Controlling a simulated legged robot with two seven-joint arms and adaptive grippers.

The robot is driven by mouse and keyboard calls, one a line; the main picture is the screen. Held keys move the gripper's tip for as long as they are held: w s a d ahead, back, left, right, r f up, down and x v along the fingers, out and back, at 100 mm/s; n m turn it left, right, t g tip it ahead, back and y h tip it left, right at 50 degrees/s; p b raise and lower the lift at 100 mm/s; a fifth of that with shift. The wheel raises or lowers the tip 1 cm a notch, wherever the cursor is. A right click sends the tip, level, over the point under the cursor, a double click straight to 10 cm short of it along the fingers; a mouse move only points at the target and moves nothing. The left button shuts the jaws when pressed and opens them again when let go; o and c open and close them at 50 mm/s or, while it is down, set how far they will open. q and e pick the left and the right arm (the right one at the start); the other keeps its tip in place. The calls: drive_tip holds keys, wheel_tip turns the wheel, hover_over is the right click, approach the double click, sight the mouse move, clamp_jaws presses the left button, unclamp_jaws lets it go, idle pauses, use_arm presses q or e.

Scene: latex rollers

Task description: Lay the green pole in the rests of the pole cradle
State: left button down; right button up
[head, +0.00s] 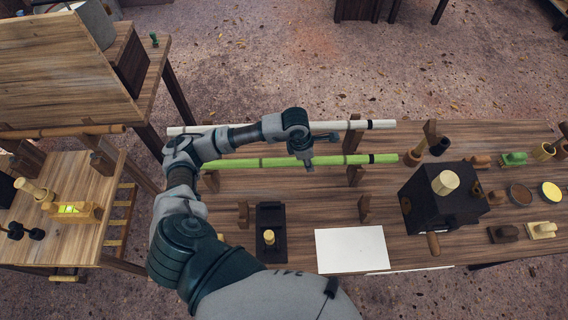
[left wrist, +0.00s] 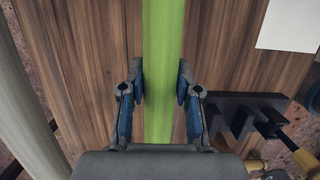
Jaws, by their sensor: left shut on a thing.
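The green pole (head: 375,159) runs left to right above the wooden table, with a dark band near its right end. My left gripper (head: 305,158) is over the pole's middle. In the left wrist view, the fingers (left wrist: 160,95) stand on either side of the green pole (left wrist: 162,50), shut on it. Wooden rests show below the pole at the right (head: 355,176) and left (head: 211,181); another pair stands nearer, right (head: 364,209) and left (head: 243,214). I cannot tell which pair is the pole cradle, or whether the pole touches a rest. My right gripper is out of view.
A white pole (head: 340,126) lies behind the green one and also shows in the left wrist view (left wrist: 28,125). A white sheet (head: 352,249) and a dark block (head: 270,222) are nearer. A black box (head: 440,202) and several small tools stand at the right.

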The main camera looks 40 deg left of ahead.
use_arm(q)
drive_tip(key=shift+p+v, duration=0.6)
drive_tip(key=shift+v, duration=0.7)
drive_tip(key=shift+w+d+r, duration=0.2)
drive_tip(key=shift+r, duration=0.3)
drive_tip(key=shift+f, duration=0.1)
drive_tip(key=s+d, duration=0.9)
drive_tip(key=s, duration=0.1)
drive_tip(key=shift+s, duration=0.25)
